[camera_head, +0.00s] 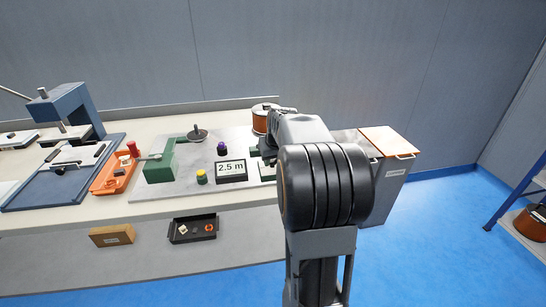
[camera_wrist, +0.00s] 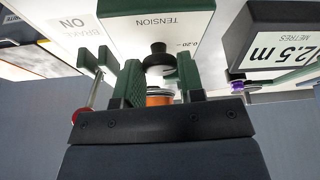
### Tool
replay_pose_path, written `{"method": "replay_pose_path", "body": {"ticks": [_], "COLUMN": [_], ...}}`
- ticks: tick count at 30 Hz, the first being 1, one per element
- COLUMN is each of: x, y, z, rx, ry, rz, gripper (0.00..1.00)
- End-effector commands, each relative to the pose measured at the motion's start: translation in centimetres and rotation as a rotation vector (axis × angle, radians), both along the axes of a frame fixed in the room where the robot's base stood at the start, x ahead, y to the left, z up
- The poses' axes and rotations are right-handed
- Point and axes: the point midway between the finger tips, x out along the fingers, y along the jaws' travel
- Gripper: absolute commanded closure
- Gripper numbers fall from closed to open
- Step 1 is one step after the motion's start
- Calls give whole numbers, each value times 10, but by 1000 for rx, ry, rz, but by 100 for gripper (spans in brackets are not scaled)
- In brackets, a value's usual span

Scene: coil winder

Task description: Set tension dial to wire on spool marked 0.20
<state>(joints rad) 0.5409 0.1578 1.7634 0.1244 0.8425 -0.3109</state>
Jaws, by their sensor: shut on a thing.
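The tension unit (camera_wrist: 157,25) is a green box with a white panel reading TENSION, upside down in the wrist view. A 0.20 mark shows on its panel. A black tension dial (camera_wrist: 158,52) stands out from it, between the dark green-lined fingers of my gripper (camera_wrist: 157,70). My gripper is shut on the dial. The dial's pointer cannot be made out. A copper wire spool (camera_head: 262,119) stands at the back of the bench in the head view, and copper-coloured winding shows between my fingers in the wrist view (camera_wrist: 160,97). My arm hides the gripper and most of the tension unit in the head view.
A 2.5 m display (camera_head: 231,170) stands left of my arm, with yellow (camera_head: 201,177) and purple (camera_head: 222,149) knobs nearby. A green winder (camera_head: 170,163) and orange tray (camera_head: 115,172) are farther left. A BRAKE panel (camera_wrist: 78,22) is close to my gripper.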

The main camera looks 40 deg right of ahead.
Motion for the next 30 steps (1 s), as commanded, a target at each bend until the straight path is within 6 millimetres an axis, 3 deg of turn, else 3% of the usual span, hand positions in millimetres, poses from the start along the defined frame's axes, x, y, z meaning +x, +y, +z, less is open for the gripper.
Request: {"method": "replay_pose_path", "body": {"ticks": [9, 22, 23, 30], "x": [1, 1, 1, 1], "y": [2, 2, 2, 2], "z": [1, 0, 0, 0], "rx": [0, 0, 0, 0], "ry": [1, -2, -2, -1], "rz": [-247, -287, -287, -286], "gripper": [88, 88, 61, 39]}}
